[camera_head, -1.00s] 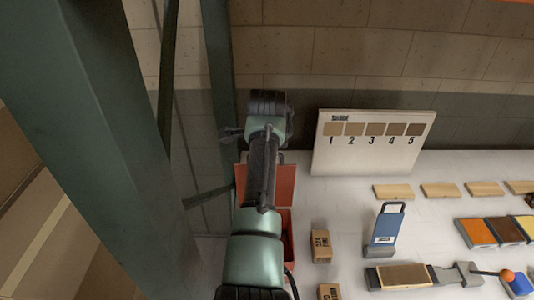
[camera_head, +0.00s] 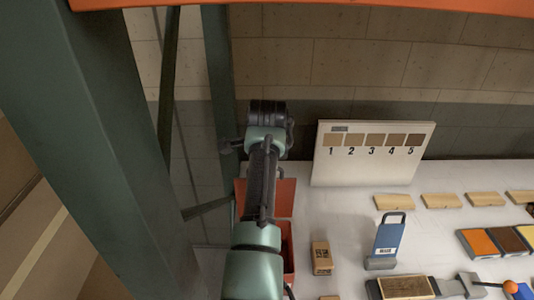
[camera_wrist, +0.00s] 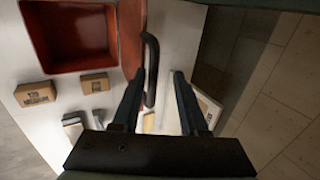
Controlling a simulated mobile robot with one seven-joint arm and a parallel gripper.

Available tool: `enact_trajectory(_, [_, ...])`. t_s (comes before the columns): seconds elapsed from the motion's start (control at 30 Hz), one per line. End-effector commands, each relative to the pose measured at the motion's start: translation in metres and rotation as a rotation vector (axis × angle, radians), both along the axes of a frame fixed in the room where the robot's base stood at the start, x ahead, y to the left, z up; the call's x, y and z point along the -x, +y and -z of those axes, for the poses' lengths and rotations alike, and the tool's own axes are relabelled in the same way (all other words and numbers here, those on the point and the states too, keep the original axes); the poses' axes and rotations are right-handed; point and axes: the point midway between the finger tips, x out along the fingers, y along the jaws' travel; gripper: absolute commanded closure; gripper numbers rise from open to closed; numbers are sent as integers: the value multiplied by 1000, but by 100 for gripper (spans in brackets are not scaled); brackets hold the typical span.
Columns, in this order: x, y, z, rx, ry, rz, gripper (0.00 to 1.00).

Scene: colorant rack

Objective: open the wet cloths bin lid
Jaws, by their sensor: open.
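The wet cloths bin is red; its open inside (camera_wrist: 70,38) shows at the upper left of the wrist view, and part of it (camera_head: 288,262) shows beside my arm in the head view. Its red lid (camera_head: 284,196) stands raised at the back of the bin, partly hidden by my arm. The lid also shows edge-on in the wrist view (camera_wrist: 131,38), with a black bar handle (camera_wrist: 151,70). My gripper (camera_wrist: 158,74) is open, with the handle appearing between its fingers, nearer the left one. Contact cannot be told. My arm hides the fingers in the head view.
A numbered sample board (camera_head: 368,155) stands behind the bin to the right. A green post (camera_head: 105,150) rises at left.

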Motion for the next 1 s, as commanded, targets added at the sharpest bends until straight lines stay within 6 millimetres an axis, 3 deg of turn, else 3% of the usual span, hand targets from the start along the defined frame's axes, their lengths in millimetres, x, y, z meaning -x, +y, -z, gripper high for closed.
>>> enact_trajectory(0.17, [10,0,-19,0,-10,0,56])
enact_trajectory(0.6, [54,0,-96,-1,-15,-1,56])
enact_trajectory(0.8, [62,1,-110,0,-13,-1,56])
enact_trajectory(1.0, [62,1,-112,0,-12,-1,56])
